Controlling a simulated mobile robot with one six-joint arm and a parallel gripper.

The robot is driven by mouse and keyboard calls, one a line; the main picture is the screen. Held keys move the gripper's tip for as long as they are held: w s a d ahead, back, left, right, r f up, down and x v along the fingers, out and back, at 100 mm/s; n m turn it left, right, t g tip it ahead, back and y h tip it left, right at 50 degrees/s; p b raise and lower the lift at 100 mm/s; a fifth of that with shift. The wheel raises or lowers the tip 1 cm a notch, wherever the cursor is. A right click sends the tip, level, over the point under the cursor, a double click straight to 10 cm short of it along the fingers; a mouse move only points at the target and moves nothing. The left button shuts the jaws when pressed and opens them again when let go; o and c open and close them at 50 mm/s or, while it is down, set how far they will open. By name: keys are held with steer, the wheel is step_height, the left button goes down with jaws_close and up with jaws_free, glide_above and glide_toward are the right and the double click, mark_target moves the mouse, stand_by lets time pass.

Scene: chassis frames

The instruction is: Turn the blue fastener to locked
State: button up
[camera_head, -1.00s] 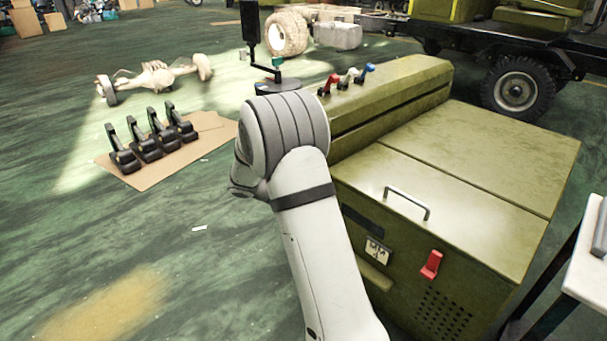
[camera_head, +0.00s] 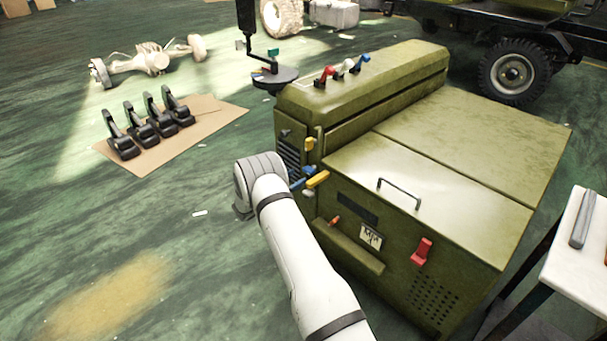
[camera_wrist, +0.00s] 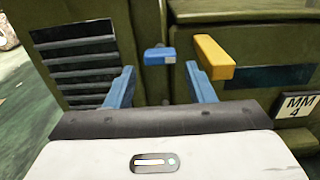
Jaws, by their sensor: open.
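The blue fastener (camera_wrist: 158,56) is a short, blocky handle on the olive cabinet's front, lying roughly sideways in the wrist view. My gripper (camera_wrist: 161,68) has two blue fingers, spread apart and empty. The fastener shows between and just beyond the fingertips, with no clear contact. A yellow fastener (camera_wrist: 213,57) sticks out to its right, close by the right finger. In the head view, my arm reaches the cabinet front from the left, beside the yellow fastener (camera_head: 318,180). The blue parts there are small and crowded, so fingers and fastener are hard to separate.
The olive cabinet (camera_head: 440,165) has a vented panel (camera_wrist: 85,65) at left, a red latch (camera_head: 421,251) on its front, and red, white and blue levers (camera_head: 366,58) on top. Black pedals stand on cardboard (camera_head: 200,130). Green floor left of the arm is open.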

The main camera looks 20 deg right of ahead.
mark_target(306, 172)
steer(key=shift+b+x, duration=0.3)
steer(key=shift+x, duration=2.05)
steer(key=shift+c, duration=0.2)
steer(key=c, duration=0.6)
steer(key=shift+a, duration=0.15)
steer(key=shift+c, duration=0.3)
steer(key=shift+f, duration=0.1)
